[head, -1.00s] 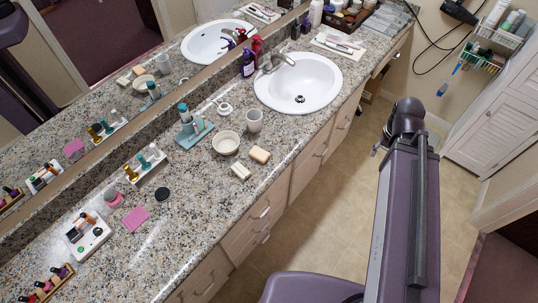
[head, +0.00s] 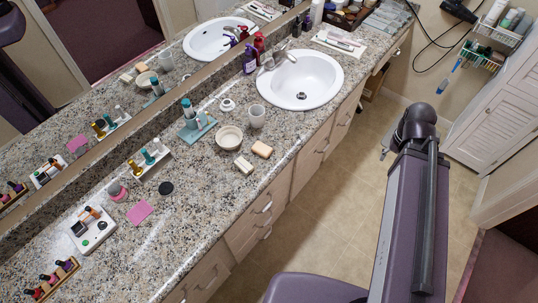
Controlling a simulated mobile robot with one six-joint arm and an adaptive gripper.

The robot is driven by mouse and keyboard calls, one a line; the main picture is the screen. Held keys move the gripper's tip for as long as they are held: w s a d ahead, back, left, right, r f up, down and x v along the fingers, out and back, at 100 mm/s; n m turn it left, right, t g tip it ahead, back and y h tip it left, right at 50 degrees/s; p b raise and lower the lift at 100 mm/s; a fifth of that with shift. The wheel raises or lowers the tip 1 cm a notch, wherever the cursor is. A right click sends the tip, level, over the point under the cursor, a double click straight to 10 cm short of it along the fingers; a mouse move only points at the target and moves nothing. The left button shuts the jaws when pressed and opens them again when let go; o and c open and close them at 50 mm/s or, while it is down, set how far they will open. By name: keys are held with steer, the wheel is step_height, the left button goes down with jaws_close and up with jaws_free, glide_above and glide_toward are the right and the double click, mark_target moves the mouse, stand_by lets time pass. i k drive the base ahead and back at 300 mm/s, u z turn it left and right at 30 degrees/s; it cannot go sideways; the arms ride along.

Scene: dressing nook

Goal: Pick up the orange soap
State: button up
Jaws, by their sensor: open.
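The orange soap (head: 262,149) is a small tan-orange bar lying flat on the speckled counter (head: 200,230), near its front edge. A cream soap bar (head: 243,165) lies just to its left and nearer the camera, apart from it. My gripper (head: 385,147) barely shows as a small grey piece beside the bent end of my arm, over the floor side, well right of the soap. Most of it is hidden behind my arm. It is open and away from the counter, with nothing seen in it.
A sink (head: 300,80) lies farther along the counter. Nail polish racks, a pink sponge (head: 140,212) and bottles stand left. The counter front beside the soaps is clear.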

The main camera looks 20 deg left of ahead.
mark_target(263, 150)
steer(key=z, duration=0.05)
steer(key=k, duration=1.5)
steer(key=u, duration=1.15)
steer(key=i, duration=1)
